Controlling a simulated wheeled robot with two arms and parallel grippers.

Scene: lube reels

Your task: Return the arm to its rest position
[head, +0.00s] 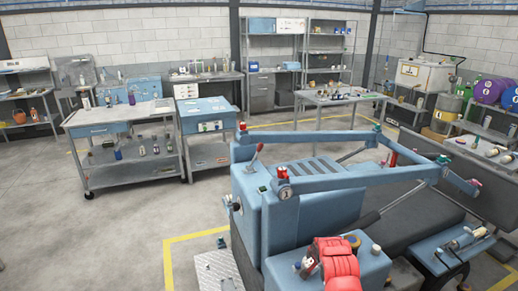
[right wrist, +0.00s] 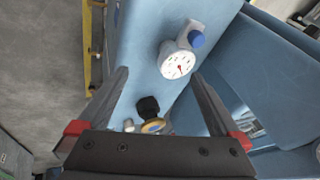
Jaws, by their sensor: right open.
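In the right wrist view my right gripper (right wrist: 160,74) is open, with its two dark grey fingers spread apart and nothing held between them. Beyond the fingertips is a white round gauge (right wrist: 178,64) with a blue cap, mounted on a blue surface (right wrist: 142,45). A black knob (right wrist: 148,106) and a brass-coloured ring (right wrist: 153,126) show between the fingers, nearer the gripper body. I see no contact with any of them. In the head view I cannot clearly pick out my right gripper's fingers. My left gripper is not in view.
In the head view a blue machine (head: 262,215) with long blue bars (head: 340,182) fills the centre right. A red rounded part (head: 338,265) shows at the bottom. A blue cart (head: 425,250) stands at right. Free grey floor (head: 110,235) lies left, beyond a yellow line (head: 168,262).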

